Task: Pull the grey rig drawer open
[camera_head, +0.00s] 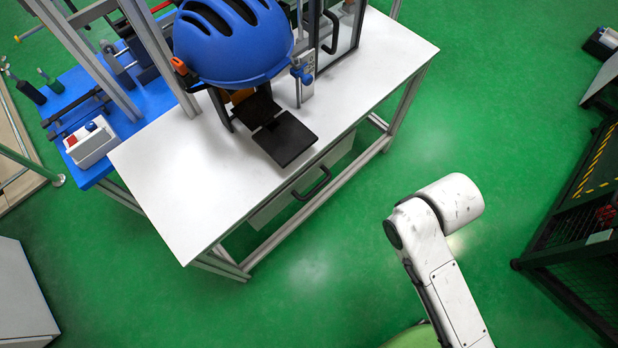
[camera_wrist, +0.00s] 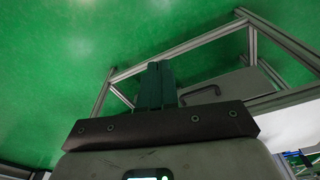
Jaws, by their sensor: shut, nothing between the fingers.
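The grey rig drawer (camera_head: 273,208) sits under the front edge of the white rig table (camera_head: 165,190) in the head view. Its front carries a black bow handle (camera_head: 312,184) and looks about flush with the table edge. My gripper is hidden in the head view.
A blue helmet (camera_head: 232,42) hangs in the rig above black plates (camera_head: 285,138). A blue bench with a button box (camera_head: 92,142) stands at left. A dark mesh frame (camera_head: 580,215) stands at right. The green floor before the drawer is clear.

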